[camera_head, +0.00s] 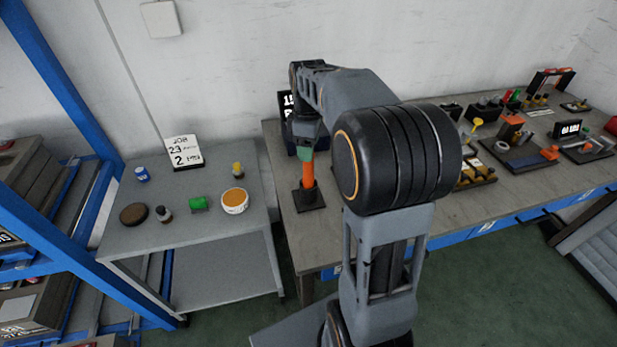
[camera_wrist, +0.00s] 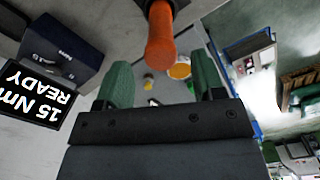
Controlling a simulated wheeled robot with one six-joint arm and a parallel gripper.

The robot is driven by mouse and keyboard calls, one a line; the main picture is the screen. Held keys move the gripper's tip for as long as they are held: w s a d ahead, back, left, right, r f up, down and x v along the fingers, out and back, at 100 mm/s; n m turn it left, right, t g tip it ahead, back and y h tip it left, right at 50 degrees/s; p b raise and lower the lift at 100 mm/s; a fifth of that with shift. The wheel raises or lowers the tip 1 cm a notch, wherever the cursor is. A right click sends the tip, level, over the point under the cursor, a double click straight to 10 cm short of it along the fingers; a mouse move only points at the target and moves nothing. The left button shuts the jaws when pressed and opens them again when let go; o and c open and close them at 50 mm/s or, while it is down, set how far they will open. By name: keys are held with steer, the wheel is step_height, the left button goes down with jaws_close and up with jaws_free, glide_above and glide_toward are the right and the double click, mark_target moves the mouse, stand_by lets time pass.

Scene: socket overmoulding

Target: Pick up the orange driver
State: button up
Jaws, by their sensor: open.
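The orange driver (camera_head: 308,176) stands upright in a dark square base (camera_head: 308,197) near the left end of the workbench. In the wrist view the driver's orange handle (camera_wrist: 161,38) comes down from the top edge, ahead of my gripper and roughly midway across the gap. My gripper (camera_head: 305,148) is at the top of the driver in the head view. Its green fingers (camera_wrist: 157,85) are apart with a clear gap between them. I cannot tell whether they touch the driver. The driver's lower part is hidden in the wrist view.
A dark display (camera_wrist: 40,87) reading "15 Nm READY" stands close beside the driver, next to a dark blue case (camera_wrist: 62,50). A grey side table (camera_head: 240,222) at left holds several small items. The workbench (camera_head: 440,200) holds several fixtures at right. Blue shelving (camera_head: 60,80) stands far left.

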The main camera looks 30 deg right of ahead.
mark_target(308, 177)
steer(key=shift+f, duration=3)
jaws_close()
